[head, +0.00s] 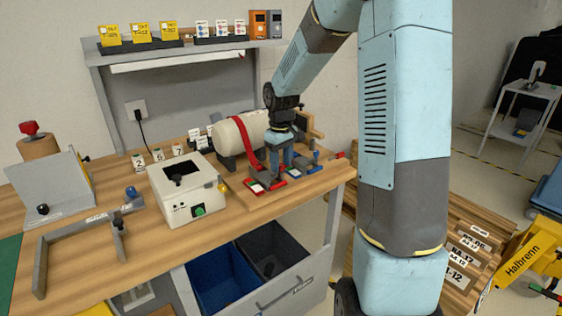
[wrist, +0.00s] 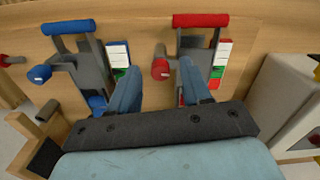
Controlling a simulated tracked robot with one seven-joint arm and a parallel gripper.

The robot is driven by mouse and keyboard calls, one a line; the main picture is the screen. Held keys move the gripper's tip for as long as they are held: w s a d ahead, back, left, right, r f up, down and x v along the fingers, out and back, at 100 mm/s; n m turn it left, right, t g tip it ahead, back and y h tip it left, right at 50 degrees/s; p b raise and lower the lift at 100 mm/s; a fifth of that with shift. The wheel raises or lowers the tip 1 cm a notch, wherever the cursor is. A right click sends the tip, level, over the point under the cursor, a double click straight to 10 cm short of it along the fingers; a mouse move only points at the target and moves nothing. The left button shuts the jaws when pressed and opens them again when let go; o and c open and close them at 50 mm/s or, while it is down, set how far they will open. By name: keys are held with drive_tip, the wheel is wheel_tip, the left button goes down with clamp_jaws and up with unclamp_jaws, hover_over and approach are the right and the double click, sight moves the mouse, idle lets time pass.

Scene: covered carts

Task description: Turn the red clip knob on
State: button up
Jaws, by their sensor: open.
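The red clip (wrist: 200,58) stands on the wooden board in the wrist view, with a red bar handle across its top. Its round red knob (wrist: 160,68) sticks out on its left side. My gripper (wrist: 159,66) is open, and the knob shows between its two blue fingertips, with no clear contact. The right finger overlaps part of the clip. In the head view, my gripper (head: 281,157) points down over the clips, and the red clip (head: 264,184) is at the board's front, partly hidden.
A similar blue clip (wrist: 80,57) with a blue knob (wrist: 40,73) stands to the left in the wrist view. A white box (head: 186,188) stands left of the board. A pale roll with a red strap (head: 247,143) lies behind the gripper.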

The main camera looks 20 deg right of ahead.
sight(281, 164)
drive_tip(key=shift+r, duration=0.1)
wheel_tip(281, 164, up, 14)
drive_tip(key=shift+f, duration=0.25)
idle(0.4)
idle(0.3)
drive_tip(key=s+r+m+t, duration=0.2)
drive_tip(key=s, duration=1.2)
drive_tip(key=s+a+r+m+t, duration=0.1)
drive_tip(key=s+r+m+t, duration=0.1)
drive_tip(key=s, duration=1.3)
drive_tip(key=shift+r+m+t, duration=0.4)
drive_tip(key=shift+m+t, duration=0.3)
drive_tip(key=shift+t, duration=0.1)
drive_tip(key=shift+a, duration=0.1)
